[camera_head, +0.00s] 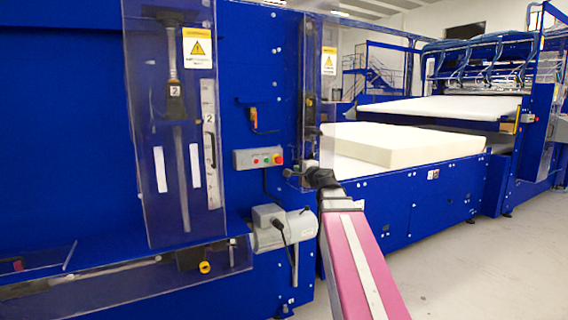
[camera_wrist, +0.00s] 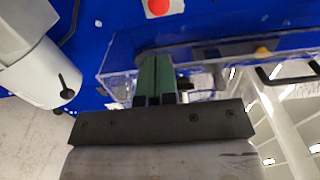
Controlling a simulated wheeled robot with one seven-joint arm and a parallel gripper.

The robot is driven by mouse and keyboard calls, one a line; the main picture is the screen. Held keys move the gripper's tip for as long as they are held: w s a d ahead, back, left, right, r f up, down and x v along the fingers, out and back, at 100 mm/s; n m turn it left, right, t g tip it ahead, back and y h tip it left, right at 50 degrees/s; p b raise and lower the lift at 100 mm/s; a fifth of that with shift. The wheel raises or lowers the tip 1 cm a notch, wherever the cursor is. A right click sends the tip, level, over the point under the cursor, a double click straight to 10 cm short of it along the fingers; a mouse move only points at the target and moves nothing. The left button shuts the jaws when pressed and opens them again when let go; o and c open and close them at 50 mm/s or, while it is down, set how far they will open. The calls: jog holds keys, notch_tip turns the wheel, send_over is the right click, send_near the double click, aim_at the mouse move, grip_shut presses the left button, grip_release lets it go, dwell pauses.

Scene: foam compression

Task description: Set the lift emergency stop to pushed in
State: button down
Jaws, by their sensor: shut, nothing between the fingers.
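A red round button on a pale plate (camera_wrist: 158,7) shows at the top edge of the wrist view, cut off by the frame. I cannot tell its pressed state or read a lift label. My gripper (camera_wrist: 156,62) is shut and empty, its green fingers together in front of a clear panel. In the head view my gripper (camera_head: 318,178) is dark and small, right of and below the box; its fingertips are unclear.
A grey motor (camera_head: 283,228) juts out below the box and shows left of my gripper in the wrist view (camera_wrist: 38,72). A clear guard (camera_head: 322,95) stands close to my gripper. A foam block (camera_head: 395,145) lies on the conveyor at right. Open floor (camera_head: 470,260) is at lower right.

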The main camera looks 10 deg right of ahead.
jog(key=x, duration=1.4)
jog(key=shift+f, duration=0.1)
jog(key=shift+w+a, duration=0.1)
jog(key=shift+x, duration=0.9)
jog(key=shift+w, duration=0.15)
jog(key=shift+s, duration=0.5)
send_near(280, 159)
jog(key=v, duration=0.5)
jog(key=shift+s+f, duration=0.15)
jog(key=shift+f, duration=0.05)
